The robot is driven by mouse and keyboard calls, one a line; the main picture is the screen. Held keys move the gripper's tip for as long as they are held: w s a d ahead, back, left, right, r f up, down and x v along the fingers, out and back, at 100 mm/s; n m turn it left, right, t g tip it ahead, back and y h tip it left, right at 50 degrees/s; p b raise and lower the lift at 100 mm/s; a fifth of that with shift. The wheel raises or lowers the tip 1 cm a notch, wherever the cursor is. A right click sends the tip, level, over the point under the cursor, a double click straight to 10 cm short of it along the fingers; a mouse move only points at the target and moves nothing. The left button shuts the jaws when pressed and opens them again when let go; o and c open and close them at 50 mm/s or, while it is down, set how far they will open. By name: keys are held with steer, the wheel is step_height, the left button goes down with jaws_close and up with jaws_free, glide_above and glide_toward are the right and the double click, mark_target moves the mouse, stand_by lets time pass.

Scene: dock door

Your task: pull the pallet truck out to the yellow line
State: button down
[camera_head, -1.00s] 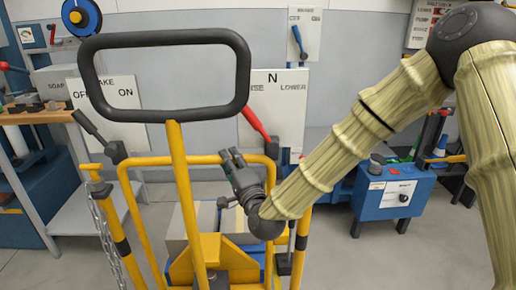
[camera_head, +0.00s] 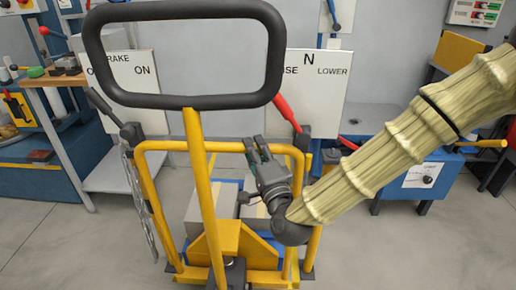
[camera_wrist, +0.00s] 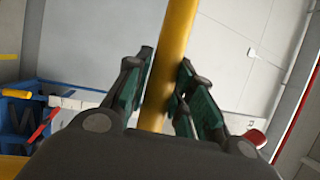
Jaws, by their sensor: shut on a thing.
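The yellow pallet truck (camera_head: 150,200) stands in front of me, with a black loop handle (camera_head: 272,50) on a yellow post. My gripper (camera_head: 258,148) is at the right part of the yellow frame's top bar. In the wrist view a yellow bar (camera_wrist: 172,60) runs between my gripper's fingers (camera_wrist: 165,90), and they are shut on it. The brake lever (camera_head: 112,112) leans up-left toward OFF on its plate. The red lever (camera_head: 285,110) leans left of N, on the RAISE side. I cannot make out a yellow line on the floor.
Boxes (camera_head: 205,205) sit low behind the truck's frame. A workbench (camera_head: 62,82) with a blue machine stands at left. A blue cabinet (camera_head: 410,185) stands at right. Grey floor (camera_head: 80,245) shows bare at front left and right.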

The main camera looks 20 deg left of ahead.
steer(key=shift+s+a, duration=0.15)
steer(key=c, duration=1.2)
jaws_free()
steer(key=shift+a, duration=0.1)
steer(key=shift+d, duration=0.2)
steer(key=v, duration=1.2)
